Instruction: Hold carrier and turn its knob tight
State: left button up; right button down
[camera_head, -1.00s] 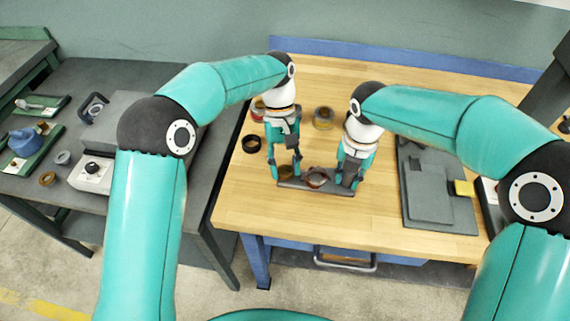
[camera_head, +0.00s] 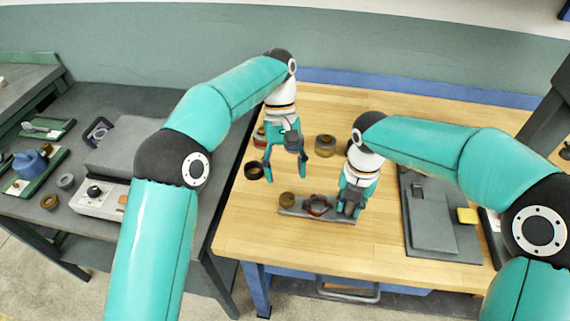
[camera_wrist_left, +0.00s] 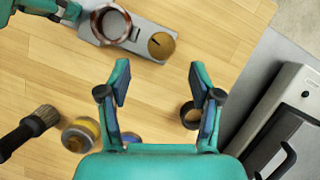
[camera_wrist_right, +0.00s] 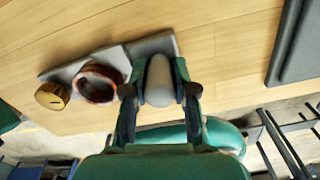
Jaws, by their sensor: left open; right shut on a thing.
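The carrier (camera_head: 335,218) is a grey flat bar lying on the wooden table. A copper-brown ring (camera_head: 318,205) sits at its middle, and a round brass knob (camera_head: 287,199) with a dark pointer line is at its left end. The knob also shows in the left wrist view (camera_wrist_left: 161,46) and in the right wrist view (camera_wrist_right: 52,96). My right gripper (camera_wrist_right: 158,85) is shut on the carrier's grey rounded handle at the right end. My left gripper (camera_head: 285,180) is open and empty, above the table behind the knob and apart from it.
A dark ring (camera_head: 254,171) lies left of my left gripper. A grey plate (camera_head: 436,220) with a yellow block (camera_head: 467,215) lies at the right. A dark side bench (camera_head: 110,219) with tools is at the left.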

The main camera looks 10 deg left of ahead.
dwell(0.3)
jog(key=c, duration=0.8)
grip_release()
jog(key=shift+c, duration=0.2)
jog(key=shift+r, duration=0.15)
notch_tip(320, 180, up, 10)
jog(key=shift+w+r, duration=0.1)
jog(key=shift+r, duration=0.7)
